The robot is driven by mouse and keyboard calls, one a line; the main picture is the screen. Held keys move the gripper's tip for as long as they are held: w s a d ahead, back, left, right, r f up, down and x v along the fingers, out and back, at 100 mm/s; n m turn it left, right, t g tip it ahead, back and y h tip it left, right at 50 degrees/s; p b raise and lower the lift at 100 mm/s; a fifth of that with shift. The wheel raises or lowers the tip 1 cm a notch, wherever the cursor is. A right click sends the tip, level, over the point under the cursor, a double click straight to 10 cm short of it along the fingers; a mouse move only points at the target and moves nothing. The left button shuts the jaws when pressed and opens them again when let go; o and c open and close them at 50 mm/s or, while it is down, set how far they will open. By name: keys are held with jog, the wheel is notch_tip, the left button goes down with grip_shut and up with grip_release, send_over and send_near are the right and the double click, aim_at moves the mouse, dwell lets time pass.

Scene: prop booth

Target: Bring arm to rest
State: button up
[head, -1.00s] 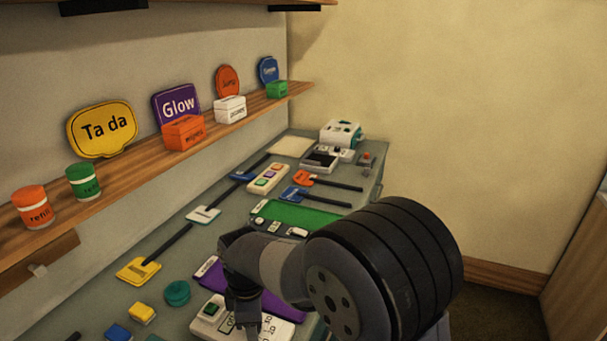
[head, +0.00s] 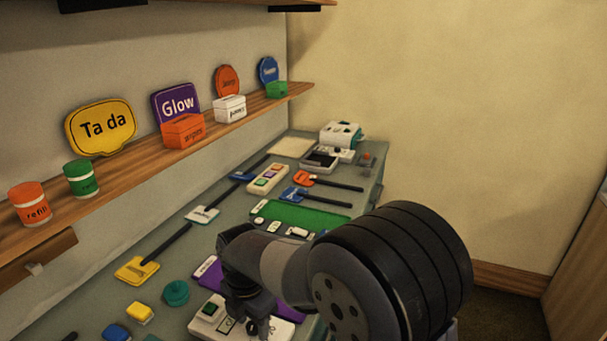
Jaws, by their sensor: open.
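My gripper (head: 255,325) hangs at the end of my arm in the lower middle of the head view, over a white device (head: 207,326) with a green button. Its jaws are open and I see nothing held between them, though the fingertips are small and partly dark. My arm hides part of the white device and of the purple mat (head: 207,270) behind it.
The counter (head: 190,255) carries several flat signs, a green mat (head: 310,217), a teal round lid (head: 176,292) and a yellow block (head: 139,312). A wall shelf (head: 130,170) with tubs, boxes and signs runs above. Open floor lies right.

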jog(key=shift+r, duration=0.75)
